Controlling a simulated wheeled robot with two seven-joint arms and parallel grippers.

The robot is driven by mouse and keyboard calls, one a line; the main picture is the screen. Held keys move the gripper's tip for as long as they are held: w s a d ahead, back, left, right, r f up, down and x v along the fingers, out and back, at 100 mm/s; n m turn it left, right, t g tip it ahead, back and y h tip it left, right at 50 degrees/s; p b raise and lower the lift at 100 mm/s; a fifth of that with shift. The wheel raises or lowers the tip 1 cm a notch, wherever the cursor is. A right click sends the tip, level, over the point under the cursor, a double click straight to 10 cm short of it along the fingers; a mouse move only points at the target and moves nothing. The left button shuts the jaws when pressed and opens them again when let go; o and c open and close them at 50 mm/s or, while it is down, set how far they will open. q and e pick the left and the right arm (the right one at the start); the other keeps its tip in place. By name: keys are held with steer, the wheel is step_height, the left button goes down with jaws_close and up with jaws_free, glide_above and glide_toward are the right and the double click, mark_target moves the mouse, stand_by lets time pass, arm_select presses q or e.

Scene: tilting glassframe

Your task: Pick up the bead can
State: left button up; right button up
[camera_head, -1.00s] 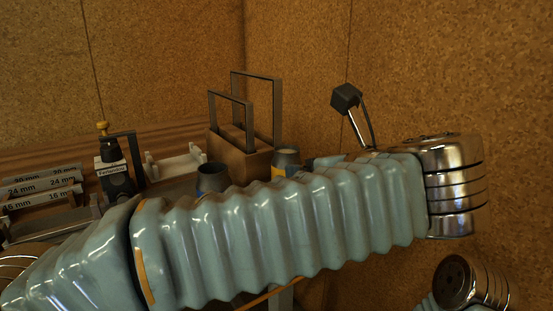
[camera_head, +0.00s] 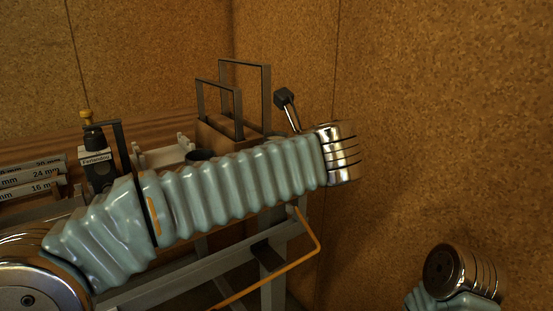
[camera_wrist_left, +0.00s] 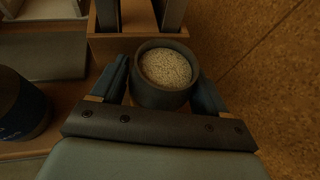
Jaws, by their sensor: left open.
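The bead can (camera_wrist_left: 166,69) is a dark round can filled with pale beads, seen from above in the left wrist view. My left gripper (camera_wrist_left: 161,80) is open, with one blue-grey finger on each side of the can. The fingers look close to its wall; whether they touch it I cannot tell. In the head view my left arm's ribbed sleeve hides this can and the gripper's fingers. My right gripper is out of view.
A wooden block with dark upright frames (camera_head: 218,135) stands just behind the can. Another dark can (camera_head: 201,155) stands to the left; it also shows in the left wrist view (camera_wrist_left: 20,108). A cork wall (camera_head: 430,120) is close on the right.

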arm_select(q)
steer(key=c, duration=0.9)
steer(key=shift+r, duration=0.15)
